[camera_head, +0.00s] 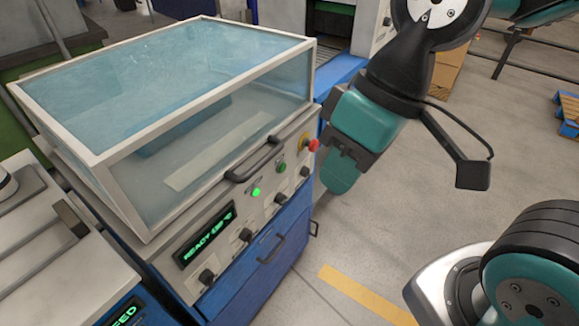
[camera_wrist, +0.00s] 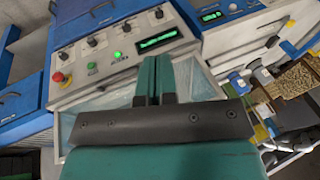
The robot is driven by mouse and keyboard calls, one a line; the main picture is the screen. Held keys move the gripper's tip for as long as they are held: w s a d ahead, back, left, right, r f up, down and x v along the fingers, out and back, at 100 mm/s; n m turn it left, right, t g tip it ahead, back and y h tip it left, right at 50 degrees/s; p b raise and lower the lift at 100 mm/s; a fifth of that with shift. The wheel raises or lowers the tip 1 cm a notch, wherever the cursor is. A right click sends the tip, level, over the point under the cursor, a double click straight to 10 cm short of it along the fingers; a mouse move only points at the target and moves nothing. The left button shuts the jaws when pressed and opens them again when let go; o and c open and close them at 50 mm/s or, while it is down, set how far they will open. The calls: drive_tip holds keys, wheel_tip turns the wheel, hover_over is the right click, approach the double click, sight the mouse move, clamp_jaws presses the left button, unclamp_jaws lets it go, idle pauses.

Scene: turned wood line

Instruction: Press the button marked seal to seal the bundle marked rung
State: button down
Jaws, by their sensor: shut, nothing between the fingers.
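My gripper (camera_head: 341,182) is shut and empty, in the air to the right of a blue and grey machine with a clear lidded cover (camera_head: 170,80). In the wrist view its two teal fingers (camera_wrist: 154,65) lie together, in front of the control panel. The panel has a lit green button (camera_head: 256,192), also in the wrist view (camera_wrist: 118,55), and a darker green button (camera_head: 281,167), also in the wrist view (camera_wrist: 92,66). Their labels are too small to read, so I cannot tell which is marked seal. I see no bundle marked rung.
A red emergency knob (camera_head: 313,145) sits at the panel's right end, near my gripper. Several black knobs and a green-lettered display (camera_head: 206,236) reading "READY" share the panel. Another machine (camera_head: 60,240) adjoins at left.

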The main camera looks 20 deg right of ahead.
drive_tip(key=w+d+f+m+t+y+b, duration=0.2)
drive_tip(key=w+f+m+t+b, duration=0.15)
drive_tip(key=w+f+m, duration=0.7)
drive_tip(key=w+d+f+m+t+b, duration=0.2)
drive_tip(key=w+d+f+m+t, duration=0.2)
drive_tip(key=w+d+f+m, duration=0.3)
drive_tip(key=w+d+f, duration=0.2)
drive_tip(key=w+f, duration=0.1)
drive_tip(key=f, duration=0.2)
drive_tip(key=shift+w+d+f+h, duration=0.2)
drive_tip(key=shift+w+d+h, duration=0.1)
drive_tip(key=shift+h, duration=0.1)
drive_tip(key=p, duration=0.1)
approach(284, 170)
drive_tip(key=s+f+x, duration=0.1)
drive_tip(key=x, duration=0.5)
drive_tip(key=shift+w+a+r, duration=0.15)
drive_tip(key=shift+w+r, duration=0.05)
drive_tip(key=shift+w, duration=0.45)
